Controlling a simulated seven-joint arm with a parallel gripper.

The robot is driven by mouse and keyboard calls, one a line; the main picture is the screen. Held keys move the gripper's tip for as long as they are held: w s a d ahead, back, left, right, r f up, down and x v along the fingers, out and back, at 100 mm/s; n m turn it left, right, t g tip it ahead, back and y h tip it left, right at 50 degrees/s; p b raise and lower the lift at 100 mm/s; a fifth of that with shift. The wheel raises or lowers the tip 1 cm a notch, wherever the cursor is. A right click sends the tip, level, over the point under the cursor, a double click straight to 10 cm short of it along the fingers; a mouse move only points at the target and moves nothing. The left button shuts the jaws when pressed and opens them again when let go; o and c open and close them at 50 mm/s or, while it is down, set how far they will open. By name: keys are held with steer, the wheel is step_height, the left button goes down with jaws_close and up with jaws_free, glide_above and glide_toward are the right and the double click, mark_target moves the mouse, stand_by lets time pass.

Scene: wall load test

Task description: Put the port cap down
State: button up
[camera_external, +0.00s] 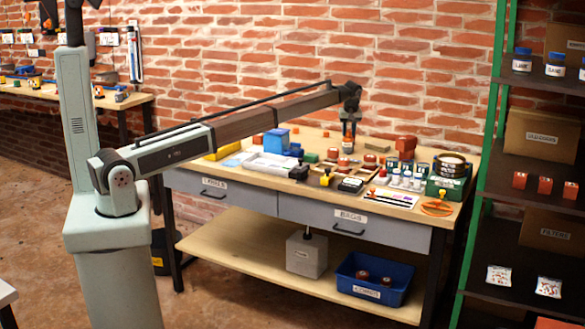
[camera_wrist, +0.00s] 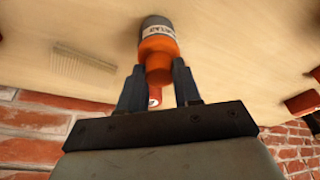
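In the wrist view, an orange piece with a grey, labelled end, which I take to be the port cap (camera_wrist: 158,58), sits between the fingertips of my gripper (camera_wrist: 159,75). The fingers lie close against both sides of the orange part. The label is too blurred to read surely. In the external view, my gripper (camera_external: 348,134) points down over the back middle of the workbench (camera_external: 312,136), with a small reddish piece (camera_external: 347,146) at its tips. I cannot tell whether the piece touches the bench top. A small red thing with a pale end (camera_wrist: 154,97) shows between the fingers.
Left of my gripper are a blue box (camera_external: 277,140) and a pale tray (camera_external: 268,164). Right of it stand several small cans and jars, a green box (camera_external: 447,187) and an orange ring (camera_external: 436,208). The brick wall (camera_external: 400,70) is close behind. A shelf rack stands right.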

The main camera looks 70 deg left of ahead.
steer(key=o, duration=0.4)
steer(key=shift+o, duration=0.2)
steer(key=v, duration=1.2)
steer(key=shift+r, duration=0.15)
steer(key=shift+d, duration=0.1)
